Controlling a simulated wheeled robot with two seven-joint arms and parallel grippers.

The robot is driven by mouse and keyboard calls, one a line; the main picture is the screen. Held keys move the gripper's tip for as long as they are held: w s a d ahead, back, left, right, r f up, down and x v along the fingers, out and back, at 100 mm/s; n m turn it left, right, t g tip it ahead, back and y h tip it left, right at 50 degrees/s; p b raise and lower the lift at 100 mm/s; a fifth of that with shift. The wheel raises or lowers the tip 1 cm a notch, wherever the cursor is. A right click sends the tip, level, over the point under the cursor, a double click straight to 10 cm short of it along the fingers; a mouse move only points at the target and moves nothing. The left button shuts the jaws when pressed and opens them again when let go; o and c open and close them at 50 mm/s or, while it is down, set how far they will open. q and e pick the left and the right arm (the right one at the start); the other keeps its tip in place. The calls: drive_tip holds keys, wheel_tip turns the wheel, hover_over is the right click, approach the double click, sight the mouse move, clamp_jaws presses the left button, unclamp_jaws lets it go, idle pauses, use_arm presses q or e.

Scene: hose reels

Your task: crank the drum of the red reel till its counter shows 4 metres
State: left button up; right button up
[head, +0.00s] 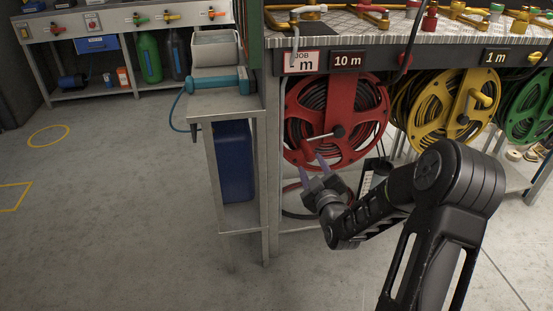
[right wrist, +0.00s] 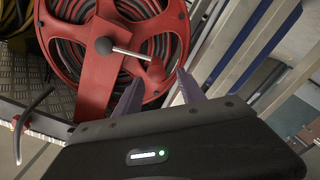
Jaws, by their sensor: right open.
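The red reel (head: 375,97) hangs under the bench, with dark hose on its drum. It fills the top of the right wrist view (right wrist: 93,85). Its crank (head: 322,137) is a silver rod from a black hub knob (right wrist: 104,45) to a red grip (right wrist: 156,71), at the drum's lower left in the head view. The counter above it (head: 348,61) reads 10 m. My right gripper (head: 312,161) is open, just in front of the red grip. In the right wrist view its fingertips (right wrist: 159,82) flank the grip's line, apparently not closed on it. My left gripper is out of view.
A yellow reel (head: 437,102) with a 1 m counter (head: 495,57) and a green reel (head: 527,108) hang to the right. A sign marked JOB (head: 300,62) is at left. The bench's grey leg and a side stand with a blue bin (head: 234,160) are left of the gripper.

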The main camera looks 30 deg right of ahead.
sight(306, 151)
drive_tip(key=shift+d+r+n, duration=0.15)
drive_tip(key=shift+d+n, duration=0.15)
drive_tip(key=shift+w+d, duration=0.15)
drive_tip(key=shift+w, duration=0.45)
drive_tip(key=b+x, duration=0.2)
drive_tip(key=x, duration=0.4)
drive_tip(key=shift+w+d, duration=0.1)
drive_tip(key=shift+w, duration=0.15)
drive_tip(key=shift+c, duration=0.5)
clamp_jaws()
idle(0.4)
